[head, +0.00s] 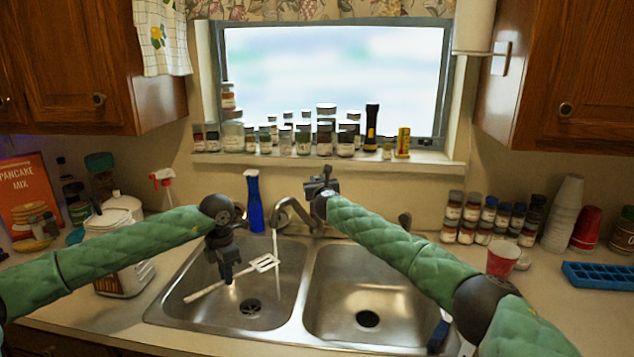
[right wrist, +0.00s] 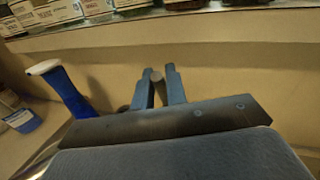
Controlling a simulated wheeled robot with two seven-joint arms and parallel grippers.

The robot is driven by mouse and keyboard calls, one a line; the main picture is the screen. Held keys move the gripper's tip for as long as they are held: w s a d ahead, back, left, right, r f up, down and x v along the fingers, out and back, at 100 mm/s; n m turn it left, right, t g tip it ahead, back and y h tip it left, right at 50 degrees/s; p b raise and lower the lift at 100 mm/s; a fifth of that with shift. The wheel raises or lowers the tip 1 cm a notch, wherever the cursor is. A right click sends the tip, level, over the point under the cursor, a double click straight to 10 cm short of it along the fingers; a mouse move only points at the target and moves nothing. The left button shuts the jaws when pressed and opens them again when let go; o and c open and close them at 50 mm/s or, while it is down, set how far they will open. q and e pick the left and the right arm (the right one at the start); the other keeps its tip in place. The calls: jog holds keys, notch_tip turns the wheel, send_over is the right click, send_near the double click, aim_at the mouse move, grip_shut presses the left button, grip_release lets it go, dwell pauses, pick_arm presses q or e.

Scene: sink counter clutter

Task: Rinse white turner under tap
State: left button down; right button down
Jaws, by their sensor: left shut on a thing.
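The white turner (head: 220,280) lies slanted above the left sink basin (head: 175,305), its slotted head (head: 265,263) up and to the right. My left gripper (head: 229,274) is shut on its handle. A thin stream of water (head: 276,250) falls from the tap (head: 285,207) into the left basin and passes at the turner's head. My right gripper (head: 322,184) is at the top of the tap. In the right wrist view its two fingers (right wrist: 160,86) stand slightly apart with a round grey end (right wrist: 157,75) between them; whether they grip it is unclear.
Jars line the window sill (head: 330,160) behind. The right basin (head: 370,285) is empty.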

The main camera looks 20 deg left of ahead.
jog(key=shift+s+f+y, duration=0.15)
jog(key=shift+y, duration=0.15)
jog(key=shift+s+d+f+t, duration=0.25)
jog(key=shift+s+t, duration=0.2)
jog(key=shift+t, duration=0.35)
jog(key=shift+s+f+n+y, duration=0.25)
jog(key=shift+n+y, duration=0.05)
jog(key=shift+y, duration=0.3)
jog(key=c, duration=1.4)
grip_release()
jog(key=shift+d, duration=0.1)
jog(key=shift+r, duration=0.1)
jog(key=shift+s, duration=0.1)
jog(key=v, duration=1.2)
jog(key=shift+f, duration=0.3)
